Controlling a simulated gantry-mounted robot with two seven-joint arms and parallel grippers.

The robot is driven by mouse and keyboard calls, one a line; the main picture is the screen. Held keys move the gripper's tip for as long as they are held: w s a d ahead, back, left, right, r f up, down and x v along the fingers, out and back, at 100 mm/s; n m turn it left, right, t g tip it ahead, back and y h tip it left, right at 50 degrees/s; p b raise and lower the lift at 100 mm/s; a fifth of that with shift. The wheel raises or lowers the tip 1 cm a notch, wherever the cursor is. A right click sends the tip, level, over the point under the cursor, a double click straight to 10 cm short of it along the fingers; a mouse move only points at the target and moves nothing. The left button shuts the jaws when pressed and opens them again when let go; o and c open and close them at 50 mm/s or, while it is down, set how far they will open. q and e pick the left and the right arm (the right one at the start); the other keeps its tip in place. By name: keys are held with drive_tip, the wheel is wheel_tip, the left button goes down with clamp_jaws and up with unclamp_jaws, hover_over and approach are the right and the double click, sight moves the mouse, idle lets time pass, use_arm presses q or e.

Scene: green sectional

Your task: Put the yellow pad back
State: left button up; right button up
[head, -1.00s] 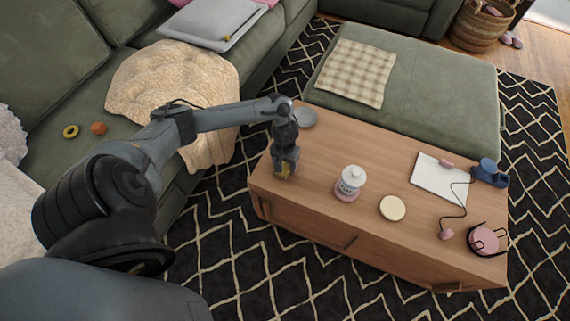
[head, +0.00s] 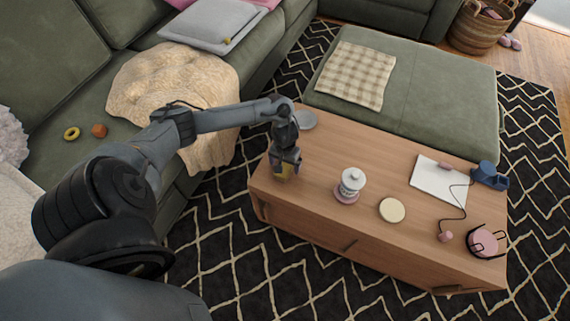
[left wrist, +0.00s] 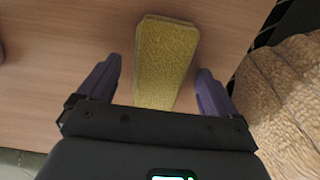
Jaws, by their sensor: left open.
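The yellow pad (left wrist: 164,62) is a thick, rough-surfaced block on the wooden coffee table (head: 315,160). In the left wrist view it lies between my left gripper's (left wrist: 160,70) two purple fingers and reaches past their tips. Bare gaps show on both sides, so the fingers are open around it without touching. In the head view the left gripper (head: 286,168) points down at the table's left end, and part of the yellow pad (head: 284,174) shows between the fingers; the rest is hidden. My right gripper is not in view.
A white tablet-like board (head: 438,180), blue item (head: 489,176) and corded pink items fill the right end. A blanket-covered sofa (head: 170,85) borders the left.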

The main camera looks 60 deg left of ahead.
sight(285, 164)
use_arm(q)
wheel_tip(285, 164, up, 11)
drive_tip(key=p, duration=0.6)
drive_tip(key=d+m+t+h, duration=0.1)
drive_tip(key=d+m+t, duration=0.55)
drive_tip(key=d, duration=1.85)
drive_tip(key=s+r+m+g, duration=0.3)
drive_tip(key=s+r, duration=0.5)
drive_tip(key=s, duration=0.4)
drive_tip(key=shift+a+r+y, duration=0.15)
drive_tip(key=shift+a+y, duration=0.2)
drive_tip(key=shift+y, duration=0.05)
wheel_tip(285, 164, up, 45)
drive_tip(key=p, duration=4.5)
drive_tip(key=shift+r, duration=0.15)
